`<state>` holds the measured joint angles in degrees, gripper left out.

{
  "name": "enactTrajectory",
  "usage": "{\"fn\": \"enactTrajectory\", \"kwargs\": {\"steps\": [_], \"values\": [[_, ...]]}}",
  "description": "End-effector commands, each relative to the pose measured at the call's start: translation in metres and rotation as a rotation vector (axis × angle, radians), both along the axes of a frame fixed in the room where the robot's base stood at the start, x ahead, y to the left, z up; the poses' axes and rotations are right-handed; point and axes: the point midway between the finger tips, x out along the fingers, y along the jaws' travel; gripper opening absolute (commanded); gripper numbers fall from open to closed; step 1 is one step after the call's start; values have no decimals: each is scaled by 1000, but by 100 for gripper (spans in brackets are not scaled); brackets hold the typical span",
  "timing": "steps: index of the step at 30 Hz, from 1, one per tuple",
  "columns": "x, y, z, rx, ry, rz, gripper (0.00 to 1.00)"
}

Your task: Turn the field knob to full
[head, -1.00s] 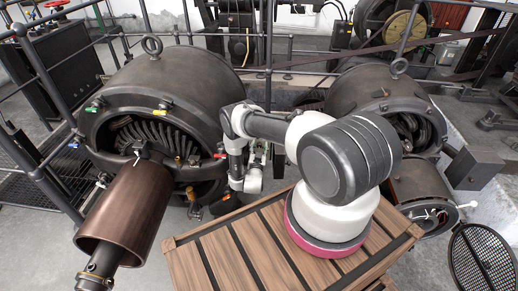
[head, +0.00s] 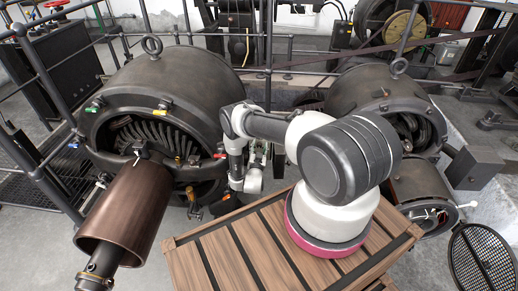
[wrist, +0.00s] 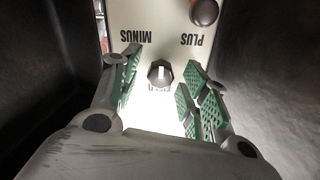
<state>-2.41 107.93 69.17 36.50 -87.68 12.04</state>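The field knob (wrist: 160,73) is a small dark knob with a white pointer line, on a pale panel (wrist: 150,20) in the wrist view. Its pointer line looks roughly upright in the picture. The words MINUS and PLUS appear upside down above it, and the lettering just below it is washed out. My gripper (wrist: 165,86) is open, with green-padded fingers to the left and right of the knob. Gaps show between the knob and both fingers. In the head view the knob cannot be made out, and my gripper is not clearly visible by the large dynamo (head: 165,90).
A brown round handle (wrist: 204,12) sits on the panel near PLUS. Dark surfaces flank the panel on both sides. In the head view, a smaller dynamo (head: 365,90) stands right, a brown cylinder (head: 130,210) juts out at left, and railings (head: 290,72) run behind.

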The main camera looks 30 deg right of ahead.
Motion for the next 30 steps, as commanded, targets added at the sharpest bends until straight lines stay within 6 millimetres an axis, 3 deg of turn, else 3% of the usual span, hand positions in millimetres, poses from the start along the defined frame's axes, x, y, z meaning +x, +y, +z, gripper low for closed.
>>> {"fn": "enactTrajectory", "kwargs": {"steps": [11, 24, 30], "values": [[-8, 6, -1, 0, 1, 1, 46], [-82, 57, 0, -1, 2, 3, 46], [-98, 67, 0, 0, 1, 1, 46]]}}
